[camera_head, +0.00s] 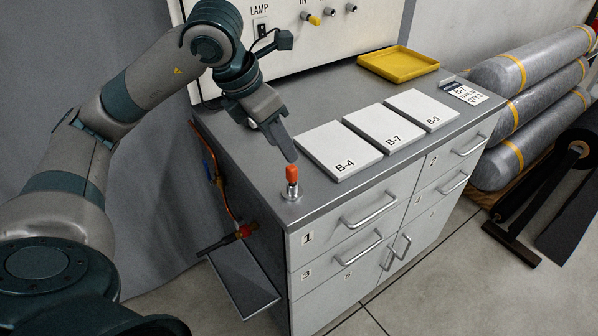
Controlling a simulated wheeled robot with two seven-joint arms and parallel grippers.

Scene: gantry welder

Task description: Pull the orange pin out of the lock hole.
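The orange pin (291,174) stands upright in a small silver metal fitting (291,191) near the front left corner of the grey cabinet top. Only its orange head shows; the lock hole and the lower part of the pin are hidden. My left gripper (289,153) points down toward the pin, with its fingertips just above the orange head in the picture. A small gap seems to lie between them. The fingers overlap from this angle, so I cannot tell whether they are open or shut. My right gripper is not in view.
White plates B-4 (337,154), B-7 (384,131) and B-9 (421,112) lie right of the pin. A yellow tray (398,66) sits behind them. A switch panel (340,28) rises at the back. A torch with an orange hose (228,240) hangs on the cabinet's left side.

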